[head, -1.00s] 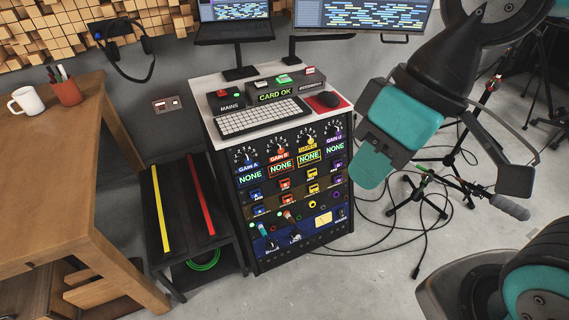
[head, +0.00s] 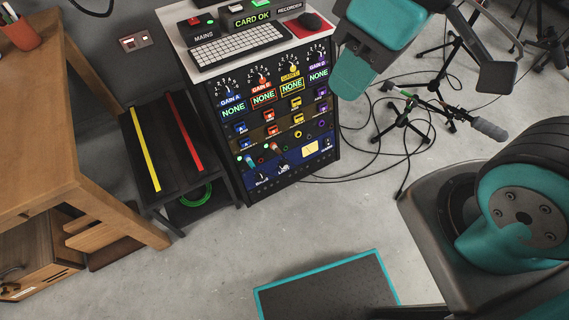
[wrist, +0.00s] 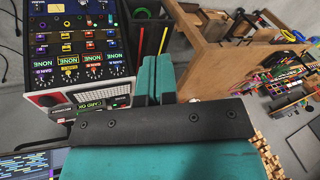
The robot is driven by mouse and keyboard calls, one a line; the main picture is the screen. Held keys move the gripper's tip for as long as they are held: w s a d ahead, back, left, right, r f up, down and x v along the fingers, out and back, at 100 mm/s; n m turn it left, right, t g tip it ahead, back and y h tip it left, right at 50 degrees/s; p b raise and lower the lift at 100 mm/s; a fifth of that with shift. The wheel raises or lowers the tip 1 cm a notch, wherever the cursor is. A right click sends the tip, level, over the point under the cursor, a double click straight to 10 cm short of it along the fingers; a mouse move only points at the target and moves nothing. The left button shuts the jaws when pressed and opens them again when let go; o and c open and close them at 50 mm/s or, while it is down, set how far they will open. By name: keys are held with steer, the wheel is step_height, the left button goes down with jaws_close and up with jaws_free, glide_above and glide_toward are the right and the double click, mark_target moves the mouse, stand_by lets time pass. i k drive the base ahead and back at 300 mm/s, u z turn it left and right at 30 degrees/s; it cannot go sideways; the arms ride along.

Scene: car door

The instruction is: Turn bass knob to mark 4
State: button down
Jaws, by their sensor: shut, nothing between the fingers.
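My gripper (head: 345,90) is teal and hangs in the air at the upper right of the rack, well apart from the bass knob. In the wrist view its fingers (wrist: 156,80) are together and empty. The rack shows upside down at the left of that view, and I cannot single out the bass knob there.
A low dark bench (head: 172,140) with yellow and red strips stands left of the rack, beside a wooden table (head: 60,130). Black cables and a microphone stand (head: 405,118) are on the right. The floor (head: 230,250) in front of the rack is largely clear.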

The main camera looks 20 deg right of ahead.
mark_target(261, 178)
steer(key=u, duration=0.05)
steer(key=k, duration=0.5)
steer(key=u, duration=1.1)
steer(key=i, duration=1)
steer(key=z, duration=1.85)
